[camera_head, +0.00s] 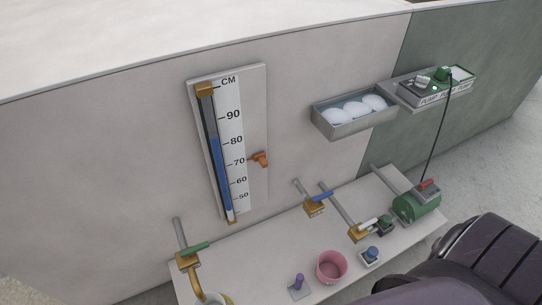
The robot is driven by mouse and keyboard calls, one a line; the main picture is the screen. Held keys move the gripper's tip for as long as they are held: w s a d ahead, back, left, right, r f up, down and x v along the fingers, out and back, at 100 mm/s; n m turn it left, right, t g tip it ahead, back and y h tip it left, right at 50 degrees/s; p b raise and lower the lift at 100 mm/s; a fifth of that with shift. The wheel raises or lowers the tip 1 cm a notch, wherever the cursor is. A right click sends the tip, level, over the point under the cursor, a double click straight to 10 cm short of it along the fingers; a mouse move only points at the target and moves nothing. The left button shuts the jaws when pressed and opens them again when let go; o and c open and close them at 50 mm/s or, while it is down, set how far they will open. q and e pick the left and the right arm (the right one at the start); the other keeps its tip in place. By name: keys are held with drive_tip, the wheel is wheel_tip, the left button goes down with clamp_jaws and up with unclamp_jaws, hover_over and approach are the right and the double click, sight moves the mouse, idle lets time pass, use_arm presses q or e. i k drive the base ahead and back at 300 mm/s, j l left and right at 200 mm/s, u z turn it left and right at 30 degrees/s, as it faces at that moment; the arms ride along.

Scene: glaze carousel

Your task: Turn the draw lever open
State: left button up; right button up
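Several levers show, and no label tells me which is the draw lever. A green lever (195,248) sits on a brass valve (187,261) at the left, above a curved yellow spout (196,285). A blue lever (322,197) sits on a brass valve (313,208) near the middle. A white lever (368,223) sits on another brass valve (357,234) to its right. A red lever (427,184) tops a green cylinder (417,205) at the right. Neither of my grippers is in view, and nothing touches the levers.
A centimetre gauge (232,130) with a blue column and an orange pointer (260,159) hangs on the wall. A tray (351,125) of white round things and a pump panel (420,90) adjoin it. A pink cup (331,267) and purple peg (299,281) stand on the ledge.

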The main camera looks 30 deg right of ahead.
sight(360, 229)
drive_tip(key=z, duration=2)
